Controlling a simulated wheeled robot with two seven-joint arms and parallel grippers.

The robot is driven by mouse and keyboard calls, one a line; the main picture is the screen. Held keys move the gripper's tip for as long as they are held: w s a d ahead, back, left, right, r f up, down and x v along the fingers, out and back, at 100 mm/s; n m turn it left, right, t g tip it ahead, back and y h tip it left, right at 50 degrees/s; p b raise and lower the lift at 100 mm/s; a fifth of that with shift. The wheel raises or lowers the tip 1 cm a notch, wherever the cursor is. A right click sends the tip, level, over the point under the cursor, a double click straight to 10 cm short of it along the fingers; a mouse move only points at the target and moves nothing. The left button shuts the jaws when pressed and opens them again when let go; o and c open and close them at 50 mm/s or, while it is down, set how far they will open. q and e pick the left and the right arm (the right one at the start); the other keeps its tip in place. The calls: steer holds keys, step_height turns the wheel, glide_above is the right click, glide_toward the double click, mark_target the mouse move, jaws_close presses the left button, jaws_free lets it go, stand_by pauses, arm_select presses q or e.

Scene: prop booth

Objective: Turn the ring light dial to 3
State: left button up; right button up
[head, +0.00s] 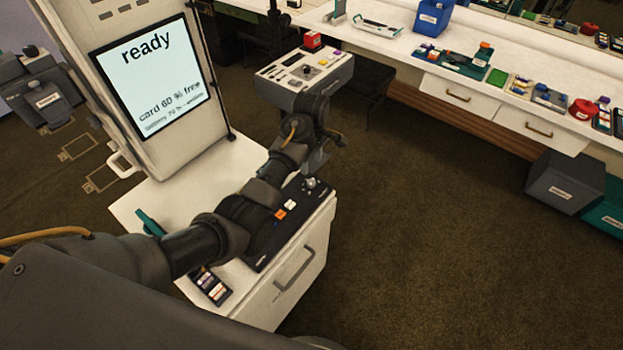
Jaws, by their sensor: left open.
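My left arm reaches across a white counter (135,205), and my left gripper (322,152) is open at its far end. It hangs above and behind the far right corner of a black control panel (268,250). The panel has orange and white buttons, and a small silver knob (310,183) sits at its far end, just below the gripper with a gap. My forearm hides part of the panel. I cannot read any dial label or number, so I cannot tell the ring light dial or its setting. My right gripper is not in view.
A white kiosk with a screen (152,75) reading "ready" stands at the back left. A long white bench (390,42) with props runs along the back right. Carpet (440,240) is clear.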

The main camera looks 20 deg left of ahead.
mark_target(311, 182)
arm_select(q)
step_height(311, 182, down, 9)
steer(key=shift+w+f+p, duration=0.1)
steer(key=shift+p, duration=0.25)
steer(key=shift+c, duration=0.2)
steer(key=c, duration=1)
